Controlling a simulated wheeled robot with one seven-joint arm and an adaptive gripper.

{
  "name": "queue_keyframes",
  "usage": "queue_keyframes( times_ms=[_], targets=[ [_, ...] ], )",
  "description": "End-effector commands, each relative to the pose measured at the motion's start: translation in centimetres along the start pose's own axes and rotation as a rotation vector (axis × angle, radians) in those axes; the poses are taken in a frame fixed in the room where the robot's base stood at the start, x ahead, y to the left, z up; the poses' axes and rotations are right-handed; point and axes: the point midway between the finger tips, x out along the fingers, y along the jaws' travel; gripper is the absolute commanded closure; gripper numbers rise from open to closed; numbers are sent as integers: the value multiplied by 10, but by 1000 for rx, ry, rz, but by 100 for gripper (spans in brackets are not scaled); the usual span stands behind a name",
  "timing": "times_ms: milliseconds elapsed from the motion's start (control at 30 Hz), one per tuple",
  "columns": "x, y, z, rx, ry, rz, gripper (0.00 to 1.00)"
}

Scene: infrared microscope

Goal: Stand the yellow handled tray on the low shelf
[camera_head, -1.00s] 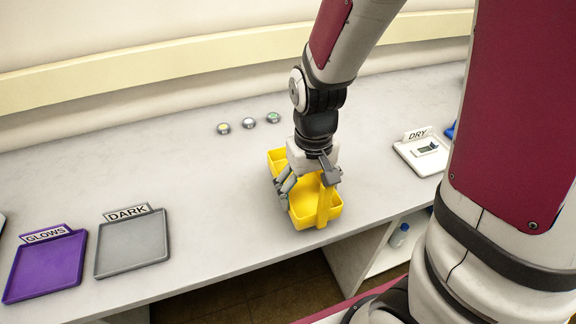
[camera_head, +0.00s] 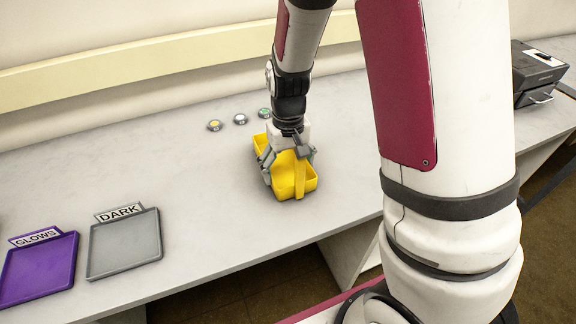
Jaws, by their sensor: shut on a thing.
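The yellow handled tray (camera_head: 298,189) is in the middle of the head view, over the grey worktop near its front edge. My gripper (camera_head: 287,156) is above it, shut on its upright handle, with the fingers pointing down. The tray is roughly level. I cannot tell whether its base touches the worktop or hangs just above it. The low shelf is hidden behind my arm.
A grey tray (camera_head: 125,247) marked DARK and a purple tray (camera_head: 38,271) marked GLOWS lie on the left. Several small round buttons (camera_head: 240,119) sit behind the yellow tray. A dark instrument (camera_head: 537,72) stands at the far right. The worktop (camera_head: 190,180) left of the yellow tray is clear.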

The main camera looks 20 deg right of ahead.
Motion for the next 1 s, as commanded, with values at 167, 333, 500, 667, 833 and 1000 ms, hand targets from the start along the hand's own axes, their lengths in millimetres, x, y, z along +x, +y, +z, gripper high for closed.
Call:
queue_keyframes(
  times_ms=[167,333,500,667,833,1000],
  targets=[
    [0,0,0,0,1,0,49],
    [2,0,0,0,1,0,0],
    [2,0,0,0,1,0,0],
    [2,0,0,0,1,0,0],
    [-7,0,-1,-1,4,0,0],
    [-37,-1,-1,-2,8,-1,0]
  ],
)
